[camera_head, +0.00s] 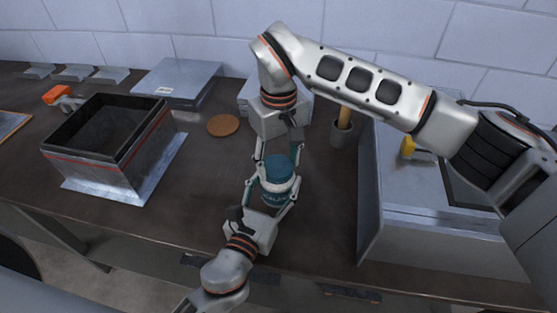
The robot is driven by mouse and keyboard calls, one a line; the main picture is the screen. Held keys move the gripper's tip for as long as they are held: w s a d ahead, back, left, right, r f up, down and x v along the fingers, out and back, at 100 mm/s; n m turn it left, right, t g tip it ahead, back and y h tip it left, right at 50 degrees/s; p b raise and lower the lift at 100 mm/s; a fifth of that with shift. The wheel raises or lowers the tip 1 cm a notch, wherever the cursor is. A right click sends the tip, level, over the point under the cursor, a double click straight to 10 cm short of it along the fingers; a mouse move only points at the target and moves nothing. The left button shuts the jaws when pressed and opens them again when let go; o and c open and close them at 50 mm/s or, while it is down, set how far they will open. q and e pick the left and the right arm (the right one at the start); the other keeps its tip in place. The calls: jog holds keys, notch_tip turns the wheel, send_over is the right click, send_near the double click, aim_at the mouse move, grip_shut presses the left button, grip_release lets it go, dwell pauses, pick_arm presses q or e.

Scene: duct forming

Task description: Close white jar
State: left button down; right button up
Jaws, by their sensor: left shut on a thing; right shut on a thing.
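The white jar (277,197) stands upright near the middle of the bench, with a teal label around its body. A teal lid (279,168) is at the top of the jar. I cannot tell whether it is fully seated. My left gripper (270,207) comes from the front and is shut on the jar's body. My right gripper (279,158) reaches down from behind and above and is shut on the lid. The fingers hide parts of the jar's sides.
An open metal box (150,163) stands at the left. A round cork coaster (223,125) lies behind the jar's left. A cup with a wooden handle (342,133) stands behind right. Bench is clear around the jar.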

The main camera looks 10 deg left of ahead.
jog(key=o, duration=0.7)
jog(key=shift+c, duration=0.2)
jog(key=shift+r, duration=2.3)
jog(key=shift+c, duration=0.3)
